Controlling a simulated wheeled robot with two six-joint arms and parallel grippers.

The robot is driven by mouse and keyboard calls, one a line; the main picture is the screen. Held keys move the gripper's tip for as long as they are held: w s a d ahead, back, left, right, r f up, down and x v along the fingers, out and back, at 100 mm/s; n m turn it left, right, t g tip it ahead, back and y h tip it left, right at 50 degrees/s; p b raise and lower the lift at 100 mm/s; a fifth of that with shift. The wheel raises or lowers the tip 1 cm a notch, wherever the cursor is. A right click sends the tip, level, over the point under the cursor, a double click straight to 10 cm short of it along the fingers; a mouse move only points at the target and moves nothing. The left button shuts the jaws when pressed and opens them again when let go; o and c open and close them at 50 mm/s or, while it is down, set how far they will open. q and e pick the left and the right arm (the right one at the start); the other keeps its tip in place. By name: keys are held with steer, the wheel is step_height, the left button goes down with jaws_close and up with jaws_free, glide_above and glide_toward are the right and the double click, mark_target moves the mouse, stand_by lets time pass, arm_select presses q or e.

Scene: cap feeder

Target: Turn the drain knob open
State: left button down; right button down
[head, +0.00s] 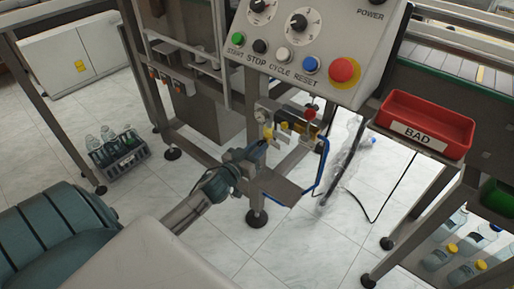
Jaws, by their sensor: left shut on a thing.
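My left gripper (254,153) reaches in from the lower left, below the control panel. Its jaws are shut at the lower left of a small air unit with yellow parts (284,127) mounted on the machine frame. The drain knob is at the jaws, under the unit, and is mostly hidden by the fingers, so its turn angle cannot be seen. A red knob (310,114) sits at the unit's right, apart from the gripper. My right gripper is not in view.
The control panel (300,50) with buttons and a red stop button overhangs the unit. A metal plate (283,187) and blue hose (322,170) lie close right of the gripper. A red BAD bin (425,122) stands right; a bottle crate (119,150) is on the floor left.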

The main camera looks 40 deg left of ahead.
arm_select(q)
steer(key=shift+m, duration=0.3)
steer(key=m, duration=1.1)
steer(key=shift+m, duration=0.4)
steer(key=m, duration=0.5)
steer(key=shift+f+m+h, duration=0.15)
steer(key=shift+m+h, duration=0.15)
steer(key=shift+m, duration=0.4)
